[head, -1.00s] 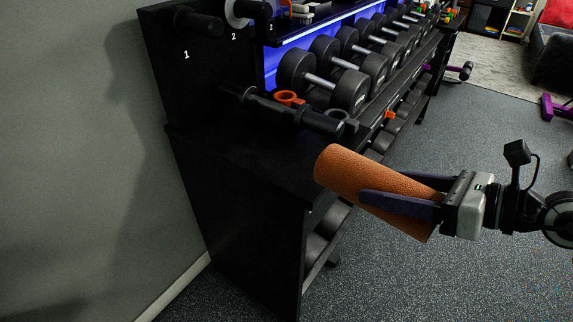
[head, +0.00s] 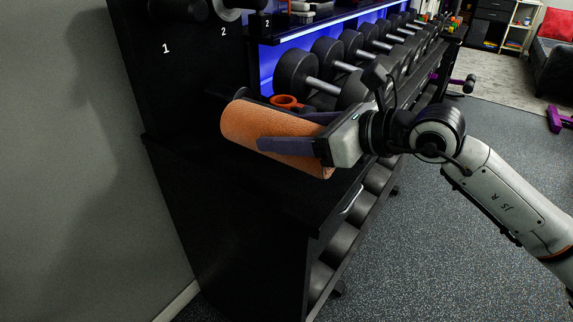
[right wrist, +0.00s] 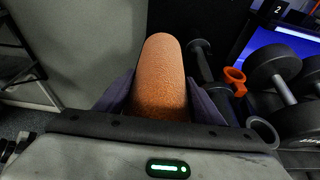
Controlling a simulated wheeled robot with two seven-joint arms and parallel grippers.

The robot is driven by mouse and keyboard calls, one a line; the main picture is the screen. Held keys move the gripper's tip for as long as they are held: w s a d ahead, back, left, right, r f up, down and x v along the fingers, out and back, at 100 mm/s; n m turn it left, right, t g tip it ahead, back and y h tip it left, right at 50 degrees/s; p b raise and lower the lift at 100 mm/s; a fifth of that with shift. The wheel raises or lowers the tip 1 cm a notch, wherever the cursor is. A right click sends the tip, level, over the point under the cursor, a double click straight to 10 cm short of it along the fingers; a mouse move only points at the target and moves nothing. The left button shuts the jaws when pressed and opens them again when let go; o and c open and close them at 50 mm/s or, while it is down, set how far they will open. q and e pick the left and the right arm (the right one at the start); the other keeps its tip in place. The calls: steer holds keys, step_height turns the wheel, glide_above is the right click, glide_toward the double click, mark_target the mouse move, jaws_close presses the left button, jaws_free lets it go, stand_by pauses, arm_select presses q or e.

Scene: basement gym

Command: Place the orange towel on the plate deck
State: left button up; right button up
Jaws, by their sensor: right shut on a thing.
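The orange towel (head: 262,124) is a rolled cylinder, held on its side by my right gripper (head: 285,140). The fingers are shut on it, one on each side. In the head view the towel is over the black deck (head: 250,185) at the near end of the dumbbell rack; whether it touches the surface I cannot tell. In the right wrist view the towel (right wrist: 160,75) points away between the two dark fingers (right wrist: 158,98). My left gripper is not in view.
Several black dumbbells (head: 297,76) line the rack behind the towel. An orange ring-shaped piece (head: 287,101) sits just beyond it. A black upright panel (head: 140,70) with numbered pegs stands at the left back. The deck's near part is bare.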

step_height(320, 180, down, 6)
steer(key=shift+r, duration=0.15)
stand_by(0.3)
steer(key=shift+f+b, duration=0.2)
steer(key=shift+b, duration=0.1)
steer(key=o, duration=1.1)
steer(key=shift+o, duration=0.2)
steer(key=shift+r, duration=0.1)
